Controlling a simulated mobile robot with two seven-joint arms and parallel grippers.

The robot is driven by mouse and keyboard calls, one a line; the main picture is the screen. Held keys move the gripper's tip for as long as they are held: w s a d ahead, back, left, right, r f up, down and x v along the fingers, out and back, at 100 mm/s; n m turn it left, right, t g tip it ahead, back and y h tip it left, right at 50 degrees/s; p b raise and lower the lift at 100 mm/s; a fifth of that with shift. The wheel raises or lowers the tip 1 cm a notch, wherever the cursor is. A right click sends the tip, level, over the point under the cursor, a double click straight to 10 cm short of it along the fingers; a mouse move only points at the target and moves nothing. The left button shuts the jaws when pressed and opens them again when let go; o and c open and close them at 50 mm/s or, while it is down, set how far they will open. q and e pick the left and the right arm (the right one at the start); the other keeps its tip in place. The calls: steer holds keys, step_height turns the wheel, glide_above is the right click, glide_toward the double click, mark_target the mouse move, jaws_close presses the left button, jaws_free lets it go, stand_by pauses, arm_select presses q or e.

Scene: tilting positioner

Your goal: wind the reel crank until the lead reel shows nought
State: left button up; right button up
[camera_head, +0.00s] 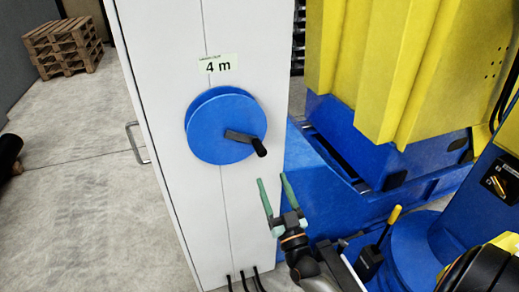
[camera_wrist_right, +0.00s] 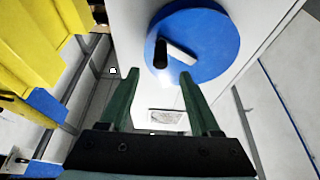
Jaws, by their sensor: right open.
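The blue lead reel (camera_head: 215,125) is a round disc on the front of a white cabinet. Its black crank (camera_head: 240,137) points right and slightly down, ending in a dark handle (camera_head: 260,147). The label (camera_head: 218,64) above the reel reads 4 m. My right gripper (camera_head: 274,180) is open and empty, below the crank handle and apart from it. In the right wrist view the reel (camera_wrist_right: 215,45) and the handle (camera_wrist_right: 160,53) appear beyond the open green fingers (camera_wrist_right: 159,76), with the handle roughly in line with the gap. My left gripper is not in view.
The white cabinet (camera_head: 170,90) has a side handle (camera_head: 137,142). A blue and yellow machine (camera_head: 390,70) stands close on the right, with a yellow-topped lever (camera_head: 394,214) near my right arm.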

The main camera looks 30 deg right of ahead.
mark_target(260, 149)
steer(key=p+x, duration=0.1)
steer(key=x, duration=1)
steer(key=shift+w, duration=0.15)
jaws_close()
stand_by(1.0)
